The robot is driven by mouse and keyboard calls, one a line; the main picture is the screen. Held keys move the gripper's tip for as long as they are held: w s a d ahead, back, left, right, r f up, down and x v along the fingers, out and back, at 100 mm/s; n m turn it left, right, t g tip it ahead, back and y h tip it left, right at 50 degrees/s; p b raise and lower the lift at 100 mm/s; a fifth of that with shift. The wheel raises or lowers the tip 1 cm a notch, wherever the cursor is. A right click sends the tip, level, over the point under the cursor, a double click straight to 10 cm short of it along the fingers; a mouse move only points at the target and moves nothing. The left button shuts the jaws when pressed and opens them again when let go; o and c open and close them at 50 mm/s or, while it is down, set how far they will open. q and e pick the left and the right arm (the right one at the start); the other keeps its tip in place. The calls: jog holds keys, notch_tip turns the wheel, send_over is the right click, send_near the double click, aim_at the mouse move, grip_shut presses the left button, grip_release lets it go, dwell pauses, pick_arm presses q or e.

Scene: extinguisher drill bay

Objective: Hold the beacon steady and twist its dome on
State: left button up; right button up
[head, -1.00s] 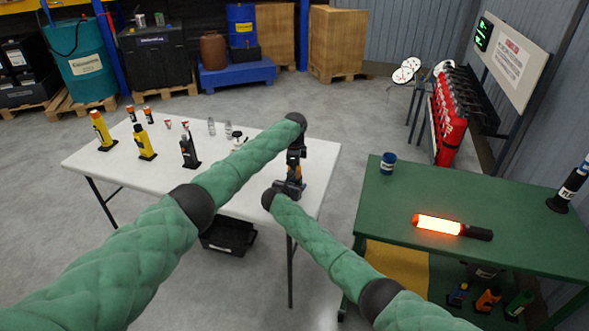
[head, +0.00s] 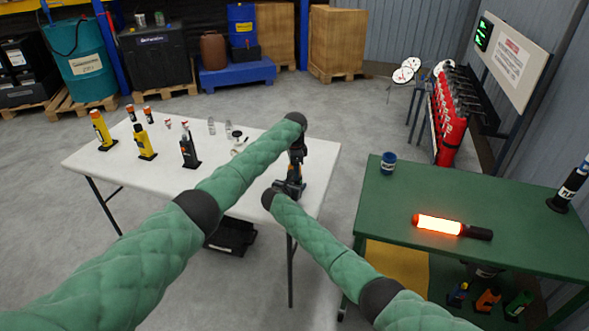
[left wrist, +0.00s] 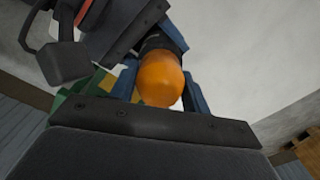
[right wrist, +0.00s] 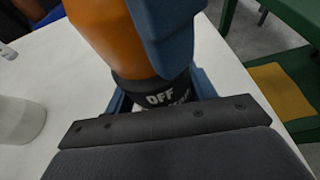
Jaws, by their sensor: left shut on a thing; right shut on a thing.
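The beacon's orange dome (left wrist: 160,82) sits between the blue fingers of my left gripper (head: 297,164), which reaches down from above and is shut on it. The dome also shows in the right wrist view (right wrist: 112,38), with a blue left finger beside it. The beacon's black base (right wrist: 165,95), lettered "OFF", is between the fingers of my right gripper (head: 290,187), which is shut on it. The dome is directly above the base; fingers hide part of the joint, so I cannot tell how tightly they are joined. In the head view the grippers mostly hide the beacon.
The white table (head: 120,166) carries yellow lamps (head: 145,143), a black lamp (head: 189,149) and clear bottles on its left. A green bench (head: 400,205) at right holds a glowing baton (head: 438,224) and a blue can (head: 388,164). A black crate (head: 232,237) is below the table.

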pick_arm(q)
jog(key=n, duration=0.6)
jog(key=shift+r, duration=0.1)
pick_arm(e)
jog(key=shift+a, duration=0.1)
pick_arm(q)
jog(key=n, duration=0.5)
jog(key=shift+w+n, duration=0.1)
jog(key=shift+n, duration=0.3)
pick_arm(e)
jog(key=shift+s+f, duration=0.1)
pick_arm(q)
jog(key=o, duration=0.7)
notch_tip(320, 180, up, 12)
dwell(0.3)
